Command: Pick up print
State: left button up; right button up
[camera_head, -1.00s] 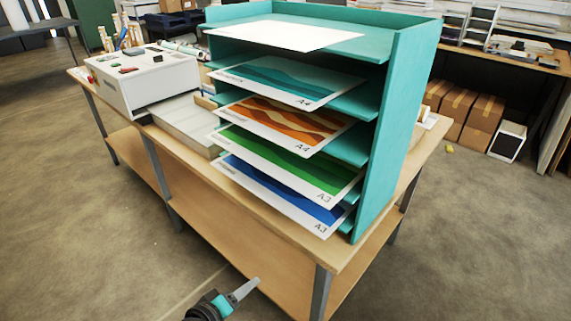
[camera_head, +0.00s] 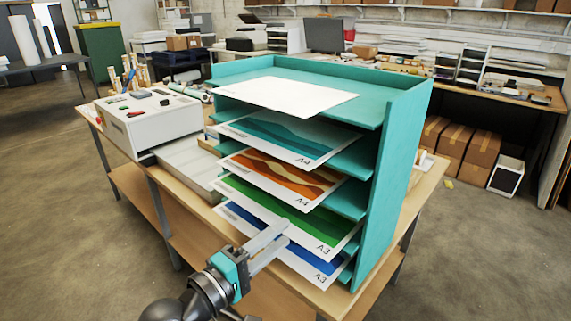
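A teal shelf rack (camera_head: 392,180) stands on the table with prints sticking out of its slots. From top to bottom they are a teal A4 print (camera_head: 285,133), an orange A4 print (camera_head: 290,180), a green A3 print (camera_head: 300,222) and a blue A3 print (camera_head: 318,267). A blank white sheet (camera_head: 285,95) lies on the rack's top. My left gripper (camera_head: 286,233) is open, its two fingers apart, with the tips at the front edge of the green print. It covers part of the blue print. I cannot tell whether it touches either print. My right gripper is not in view.
A white laminator (camera_head: 150,122) with buttons stands on the wooden table (camera_head: 440,165) left of the rack, with a pale flat bed (camera_head: 185,165) beside it. Cardboard boxes (camera_head: 470,150) sit on the floor behind. The floor in front of the table is clear.

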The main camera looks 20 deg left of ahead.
aim_at(303, 190)
pick_arm(q)
jog(key=shift+a+p+x, duration=0.1)
jog(key=shift+p+x, duration=0.15)
jog(key=shift+x, duration=2.45)
jog(key=shift+a+p+x, duration=0.15)
jog(key=shift+p+x, duration=0.1)
jog(key=shift+x, duration=2.4)
jog(key=shift+w, duration=0.1)
grip_shut()
